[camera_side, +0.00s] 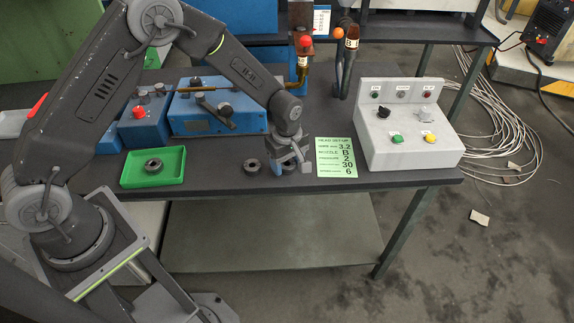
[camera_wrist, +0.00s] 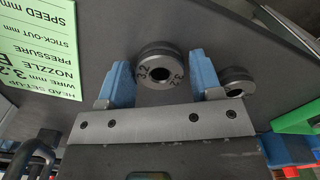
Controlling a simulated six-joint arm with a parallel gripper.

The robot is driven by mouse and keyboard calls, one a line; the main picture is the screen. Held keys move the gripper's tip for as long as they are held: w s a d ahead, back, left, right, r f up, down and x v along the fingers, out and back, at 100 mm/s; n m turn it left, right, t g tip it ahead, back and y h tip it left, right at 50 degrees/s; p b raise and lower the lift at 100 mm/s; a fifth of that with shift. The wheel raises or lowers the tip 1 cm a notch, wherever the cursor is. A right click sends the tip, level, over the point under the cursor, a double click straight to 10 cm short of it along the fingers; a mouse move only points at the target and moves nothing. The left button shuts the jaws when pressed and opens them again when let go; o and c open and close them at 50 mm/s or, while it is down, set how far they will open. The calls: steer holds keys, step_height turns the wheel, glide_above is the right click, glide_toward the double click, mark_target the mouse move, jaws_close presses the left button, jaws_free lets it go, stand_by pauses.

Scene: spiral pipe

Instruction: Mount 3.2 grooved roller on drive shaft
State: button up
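In the wrist view, a dark grooved roller (camera_wrist: 158,66) marked 3.2 lies on the table between the two blue fingers of my gripper (camera_wrist: 160,76). The fingers are apart, with a gap on each side of the roller. In the side view my gripper (camera_side: 289,168) is low over the table, and the roller is partly hidden by it. A second roller (camera_wrist: 237,81) lies just outside the right finger in the wrist view; it also shows in the side view (camera_side: 253,166). I cannot make out the drive shaft for certain; a blue feeder unit (camera_side: 215,112) stands behind.
A green tray (camera_side: 128,178) holding another roller (camera_side: 153,166) is at the left. A green setup card (camera_side: 336,158) reading wire 3.2 lies right of my gripper. A grey control box (camera_side: 408,140) stands further right. The table's front edge (camera_side: 400,182) is close.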

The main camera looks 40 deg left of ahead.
steer(key=c, duration=0.7)
steer(key=shift+c, duration=0.2)
steer(key=shift+r, duration=0.15)
step_height(320, 180, up, 8)
steer(key=w+a+r+n, duration=0.2)
steer(key=a+r, duration=0.2)
steer(key=a, duration=0.5)
steer(key=w+a+r+n, duration=0.2)
steer(key=w+a+r, duration=0.1)
steer(key=a, duration=0.6)
steer(key=w+a+r+n, duration=0.2)
steer(key=a+r, duration=0.3)
steer(key=a, duration=0.4)
steer(key=shift+w+a, duration=0.35)
steer(key=shift+w, duration=0.05)
